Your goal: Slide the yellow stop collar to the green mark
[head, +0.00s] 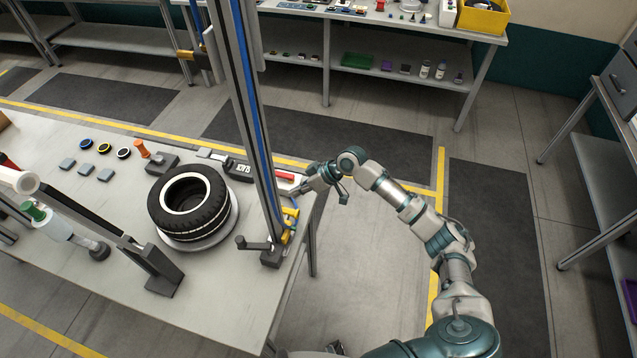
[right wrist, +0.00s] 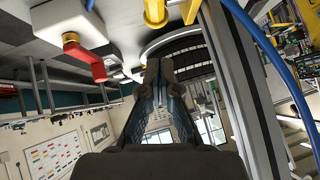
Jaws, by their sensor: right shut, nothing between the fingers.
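A yellow part (head: 185,53) sits on a thin upright rod left of the tall post (head: 243,100). Other yellow pieces (head: 289,226) are low on the post by its foot. I cannot tell for certain which is the stop collar. I cannot make out a green mark. My right gripper (head: 290,189) is beside the post near the table's right edge, apart from the yellow pieces. In the right wrist view its fingers (right wrist: 157,75) are shut and empty, with a yellow part (right wrist: 155,12) beyond them. My left gripper is not in view.
A tyre (head: 160,215) lies on a round stand on the table (head: 215,290). A red-ended part (head: 285,176) is close to my right gripper; a red piece (right wrist: 88,60) also shows in the wrist view. A blue hose (right wrist: 275,75) runs beside the post.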

